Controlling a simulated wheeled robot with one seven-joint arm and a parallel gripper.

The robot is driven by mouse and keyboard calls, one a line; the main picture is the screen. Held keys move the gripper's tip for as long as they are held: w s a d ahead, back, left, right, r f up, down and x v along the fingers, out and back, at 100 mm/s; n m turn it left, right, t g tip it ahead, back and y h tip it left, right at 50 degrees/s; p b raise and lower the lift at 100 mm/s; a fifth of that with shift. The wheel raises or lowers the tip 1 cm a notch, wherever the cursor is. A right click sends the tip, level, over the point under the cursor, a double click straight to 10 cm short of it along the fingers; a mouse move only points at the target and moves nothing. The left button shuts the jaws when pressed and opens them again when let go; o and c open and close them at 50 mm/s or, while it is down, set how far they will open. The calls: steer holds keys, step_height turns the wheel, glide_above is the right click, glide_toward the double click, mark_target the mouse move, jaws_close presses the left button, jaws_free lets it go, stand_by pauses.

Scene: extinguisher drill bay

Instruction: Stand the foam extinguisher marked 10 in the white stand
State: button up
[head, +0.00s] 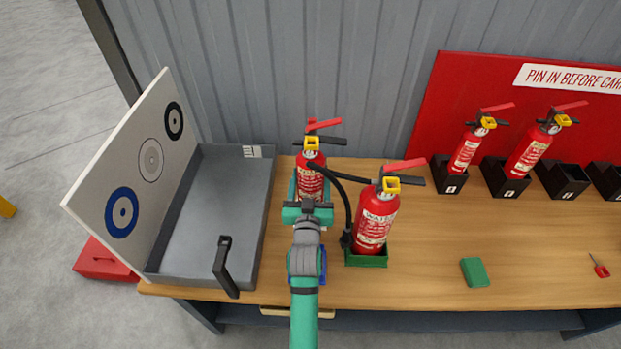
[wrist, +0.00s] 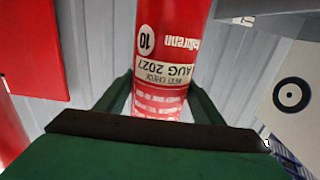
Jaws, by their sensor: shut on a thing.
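The red foam extinguisher (head: 311,182) is upright between the fingers of my gripper (head: 308,205), at the back left of the workbench. Its red lever and yellow pin tag show on top. In the wrist view the extinguisher (wrist: 172,55) fills the middle, with a round "10" mark and an "AUG 2027" check label, upside down. My green fingers (wrist: 160,108) are shut on its sides. Its base is hidden behind my gripper, so I cannot tell whether it touches the bench. I cannot make out a white stand; my arm hides part of the bench.
A larger extinguisher (head: 376,220) with a hose stands close right in a green stand (head: 367,260). A blue piece (head: 323,264) shows beside my arm. A grey tray (head: 215,215) is left. Black stands (head: 508,187) line the back right. A green block (head: 475,272) lies at the front.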

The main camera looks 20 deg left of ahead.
steer(key=shift+f, duration=2.3)
stand_by(1.9)
stand_by(0.3)
